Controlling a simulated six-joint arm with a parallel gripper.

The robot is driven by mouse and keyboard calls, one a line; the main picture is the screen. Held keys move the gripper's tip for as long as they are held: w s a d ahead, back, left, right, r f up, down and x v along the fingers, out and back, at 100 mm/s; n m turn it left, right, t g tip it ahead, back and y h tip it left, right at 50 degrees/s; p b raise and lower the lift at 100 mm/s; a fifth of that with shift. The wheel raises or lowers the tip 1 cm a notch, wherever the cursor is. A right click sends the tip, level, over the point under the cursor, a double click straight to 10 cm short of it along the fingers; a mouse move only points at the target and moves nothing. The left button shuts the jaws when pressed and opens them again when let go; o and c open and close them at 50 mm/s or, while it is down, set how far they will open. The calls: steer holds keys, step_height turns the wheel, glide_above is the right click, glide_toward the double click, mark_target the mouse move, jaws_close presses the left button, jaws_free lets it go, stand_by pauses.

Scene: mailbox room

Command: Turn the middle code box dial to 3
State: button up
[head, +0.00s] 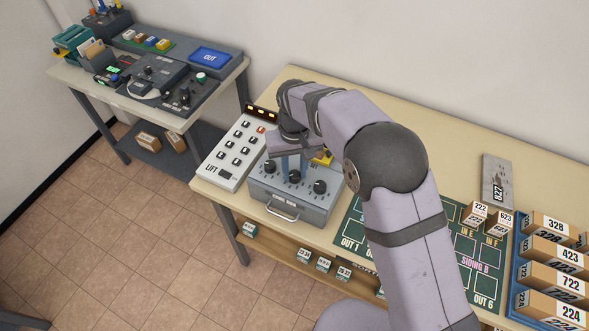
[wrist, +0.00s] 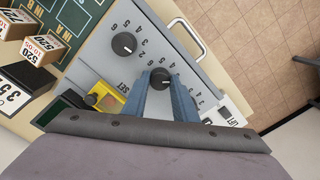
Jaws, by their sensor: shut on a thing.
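The grey code box (head: 315,213) sits near the table's front edge with a row of black dials on its sloped face. My gripper (head: 294,174) points down at the middle dial, its blue fingers on either side of it. The wrist view shows the fingers shut on the middle dial (wrist: 161,78), with printed numbers around it. The fingers partly hide these numbers, and I cannot tell which number it points to. The right dial (head: 320,187) stands clear and also shows in the wrist view (wrist: 124,43). The left dial (head: 270,167) is free in the head view.
A yellow SET button unit (wrist: 108,98) is close beside the fingers. A LIFT button panel (head: 226,165) stands left of the box. A green track board (head: 350,225) lies to the right, with numbered boxes (head: 545,258) farther right. The box's handle (head: 281,214) faces front.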

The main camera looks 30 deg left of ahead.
mark_target(295, 174)
stand_by(0.3)
steer(key=o, duration=1)
steer(key=shift+o, duration=0.2)
steer(key=shift+r+b, duration=1.3)
steer(key=shift+r, duration=2.45)
